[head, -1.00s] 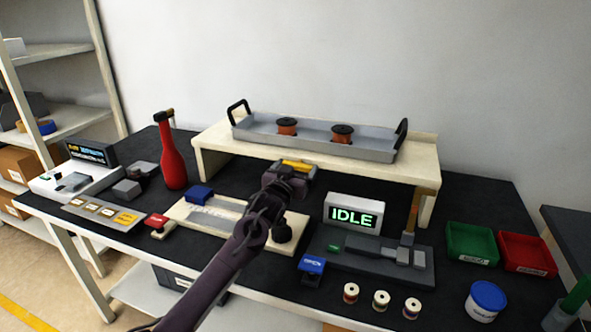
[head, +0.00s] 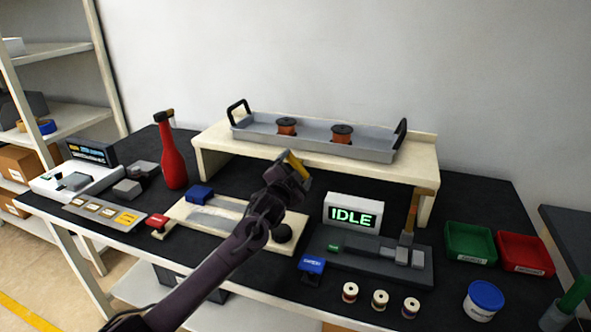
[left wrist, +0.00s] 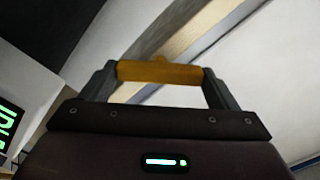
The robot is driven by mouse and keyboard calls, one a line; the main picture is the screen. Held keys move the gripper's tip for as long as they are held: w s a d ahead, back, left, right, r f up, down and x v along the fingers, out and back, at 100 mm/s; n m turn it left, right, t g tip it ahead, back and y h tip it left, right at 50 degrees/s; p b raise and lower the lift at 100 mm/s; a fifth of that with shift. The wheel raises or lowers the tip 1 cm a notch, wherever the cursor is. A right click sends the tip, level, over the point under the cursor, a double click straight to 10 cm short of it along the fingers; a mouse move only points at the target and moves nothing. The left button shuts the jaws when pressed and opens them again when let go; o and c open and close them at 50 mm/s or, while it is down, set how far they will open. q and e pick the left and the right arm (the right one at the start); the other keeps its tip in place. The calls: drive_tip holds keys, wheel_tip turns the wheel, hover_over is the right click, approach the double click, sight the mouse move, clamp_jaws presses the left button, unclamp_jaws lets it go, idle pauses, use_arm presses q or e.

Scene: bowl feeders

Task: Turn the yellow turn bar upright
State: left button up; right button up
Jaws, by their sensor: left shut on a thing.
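The yellow turn bar (head: 298,165) shows in the head view in front of the white raised shelf, slanting down to the right. My left gripper (head: 290,172) is at it, and the gripper's dark body hides part of the bar. In the left wrist view the yellow turn bar (left wrist: 160,72) spans between the two dark fingers of my left gripper (left wrist: 162,80), which are shut on its ends. What the bar is mounted on is hidden. My right gripper is not in view.
A white raised shelf (head: 428,168) carries a grey tray (head: 240,131) with two copper-coloured spools. The IDLE display (head: 352,213) stands right of my gripper, a red bottle (head: 172,158) to its left. A cream board (head: 180,210) lies below my left arm.

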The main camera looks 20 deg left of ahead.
use_arm(q)
drive_tip(key=shift+f+m, duration=0.1)
drive_tip(key=shift+m, duration=3.9)
drive_tip(key=o, duration=0.9)
drive_tip(key=s+b, duration=0.1)
drive_tip(key=s, duration=0.6)
drive_tip(key=shift+s, duration=0.4)
